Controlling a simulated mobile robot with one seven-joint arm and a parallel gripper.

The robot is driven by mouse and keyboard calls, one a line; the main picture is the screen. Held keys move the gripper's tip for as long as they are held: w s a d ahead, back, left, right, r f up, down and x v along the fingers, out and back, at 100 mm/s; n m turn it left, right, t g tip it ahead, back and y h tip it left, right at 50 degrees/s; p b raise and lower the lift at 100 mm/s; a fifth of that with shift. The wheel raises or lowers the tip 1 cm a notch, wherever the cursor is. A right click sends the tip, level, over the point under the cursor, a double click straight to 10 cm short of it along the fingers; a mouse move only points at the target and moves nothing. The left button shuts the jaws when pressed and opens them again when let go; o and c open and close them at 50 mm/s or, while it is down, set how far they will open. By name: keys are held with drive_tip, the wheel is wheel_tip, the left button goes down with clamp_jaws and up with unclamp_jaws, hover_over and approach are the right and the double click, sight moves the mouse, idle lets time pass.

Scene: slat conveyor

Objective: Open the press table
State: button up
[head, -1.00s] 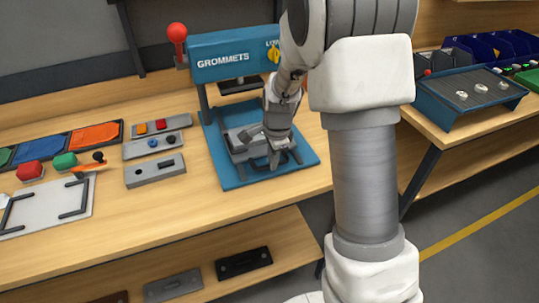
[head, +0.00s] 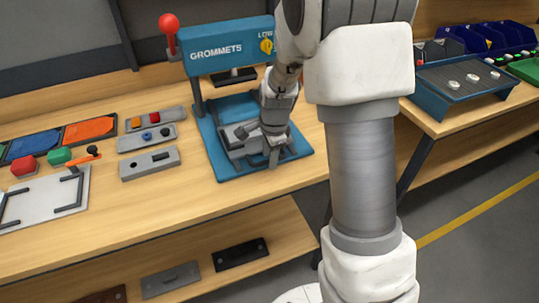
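The blue grommet press (head: 229,52) stands on the bench and carries a red ball lever (head: 168,24) on its left and a yellow knob (head: 266,46). The grey press table (head: 238,133) lies low on the press's blue base plate, below the head. A dark handle bar (head: 291,151) shows at its front right. My gripper (head: 274,160) points down at the front of the table, by the handle. My arm and wrist hide part of the table and handle. The fingers are too small and overlapped to show whether they grip the handle.
Left of the press are grey control blocks (head: 149,164), red and green buttons (head: 23,166) and a white fixture plate (head: 40,203). A blue slatted conveyor (head: 465,90) is at the right. The bench front before the press is clear. Dark plates (head: 240,254) lie on the lower shelf.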

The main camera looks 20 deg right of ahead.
drive_tip(key=s+r+p, duration=0.1)
drive_tip(key=s+r, duration=0.2)
drive_tip(key=r, duration=1.4)
drive_tip(key=shift+d+p, duration=0.15)
drive_tip(key=shift+p, duration=0.2)
drive_tip(key=shift+r, duration=0.1)
drive_tip(key=s+r+n+t, duration=0.1)
drive_tip(key=s+r+n, duration=0.1)
drive_tip(key=s+n, duration=0.6)
drive_tip(key=s+a+r+n+t, duration=0.1)
drive_tip(key=s+r+n+t, duration=0.1)
drive_tip(key=s+n, duration=0.6)
drive_tip(key=shift+s+r+n+t, duration=0.3)
drive_tip(key=shift+s+r, duration=0.55)
drive_tip(key=shift+s, duration=1.45)
